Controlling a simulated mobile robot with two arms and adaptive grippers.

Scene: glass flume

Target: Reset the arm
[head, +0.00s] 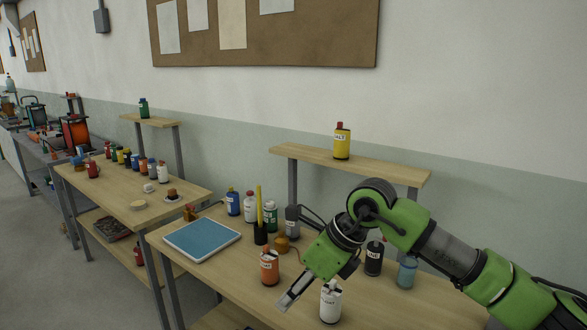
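My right arm comes in from the lower right, green and dark grey, bent at the elbow over the near wooden table (216,268). My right gripper (287,303) points down and to the left, near the table's front edge. It is close to an orange bottle (270,268) on its left and a white bottle (330,304) on its right. The fingers look close together, but I cannot tell whether they are open or shut. Nothing is visibly held. My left gripper is not in view.
A blue notebook (203,238) lies at the table's left. Several bottles stand behind, with a black bottle (374,258) and a blue bottle (407,272) by my arm. A yellow bottle (342,143) stands on the raised shelf (385,171). Another table (113,203) with small bottles stands further left.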

